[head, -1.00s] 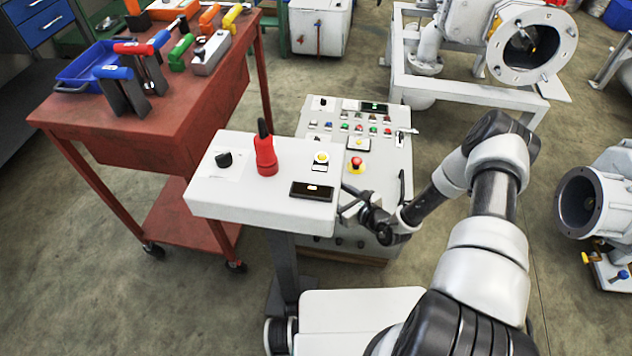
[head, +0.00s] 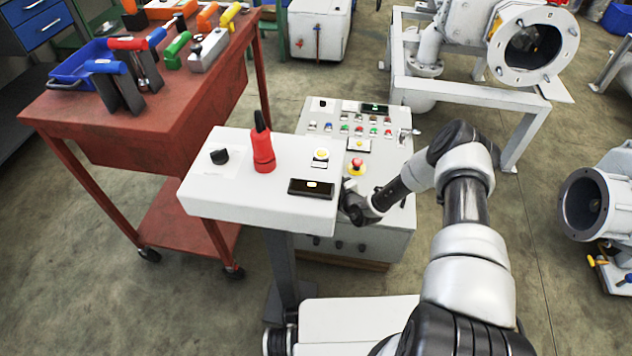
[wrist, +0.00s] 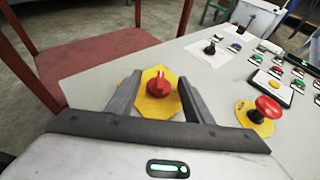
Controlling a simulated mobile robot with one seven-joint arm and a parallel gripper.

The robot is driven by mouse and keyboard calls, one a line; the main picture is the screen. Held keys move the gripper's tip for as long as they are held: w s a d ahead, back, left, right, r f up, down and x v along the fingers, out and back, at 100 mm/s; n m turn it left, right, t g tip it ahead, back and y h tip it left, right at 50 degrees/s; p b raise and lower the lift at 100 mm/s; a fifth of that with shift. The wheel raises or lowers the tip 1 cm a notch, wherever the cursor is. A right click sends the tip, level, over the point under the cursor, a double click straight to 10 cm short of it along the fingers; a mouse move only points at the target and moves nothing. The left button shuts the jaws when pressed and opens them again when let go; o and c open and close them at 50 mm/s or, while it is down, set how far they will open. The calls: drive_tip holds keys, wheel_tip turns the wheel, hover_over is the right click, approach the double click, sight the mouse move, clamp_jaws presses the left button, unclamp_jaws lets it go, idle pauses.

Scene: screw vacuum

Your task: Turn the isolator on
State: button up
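The isolator (wrist: 158,86) is a red rotary knob on a yellow octagonal plate, set in a pale panel (wrist: 215,82) in the wrist view. My gripper (wrist: 160,82) is open around it, with one dark finger on each side of the knob. Gaps show between the knob and both fingers from this angle; how deep the fingertips reach is hard to tell. In the head view, my gripper (head: 352,208) is low over the near part of the grey control cabinet (head: 395,235). The isolator cannot be made out there; a white console and my arm block that area.
A red emergency stop on yellow (wrist: 265,110) sits right of my gripper; it also shows in the head view (head: 356,166). Beyond are several small buttons and a black knob (wrist: 210,47). A white console (head: 240,205) stands close left. A red tool table (head: 150,115) is farther left.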

drive_tip(key=c, duration=0.8)
drive_tip(key=shift+r, duration=0.1)
drive_tip(key=shift+c, duration=0.2)
drive_tip(key=shift+s+a+p, duration=0.1)
drive_tip(key=shift+p, duration=0.45)
drive_tip(key=shift+a+r+m+t+h+p, duration=0.15)
drive_tip(key=shift+m+t+h+p, duration=0.25)
drive_tip(key=shift+m+h+p, duration=0.4)
drive_tip(key=m+h+p, duration=0.1)
drive_tip(key=h+p, duration=0.1)
drive_tip(key=m+t+h+p, duration=0.1)
drive_tip(key=m+p, duration=0.1)
drive_tip(key=p, duration=0.1)
drive_tip(key=shift+s+a+m+h, duration=0.1)
drive_tip(key=shift+s+m+h, duration=0.1)
drive_tip(key=shift+m+h, duration=0.15)
drive_tip(key=shift+a+f+m+h+b, duration=0.1)
drive_tip(key=shift+f+m+h+b, duration=0.5)
drive_tip(key=shift+m+h+b, duration=0.25)
drive_tip(key=shift+r+h+b, duration=0.1)
drive_tip(key=shift+h+b, duration=0.5)
drive_tip(key=shift+b, duration=0.1)
drive_tip(key=shift+w+a+r+m, duration=0.1)
drive_tip(key=shift+r+m, duration=0.05)
drive_tip(key=shift+m, duration=0.15)
drive_tip(key=shift+r, duration=0.1)
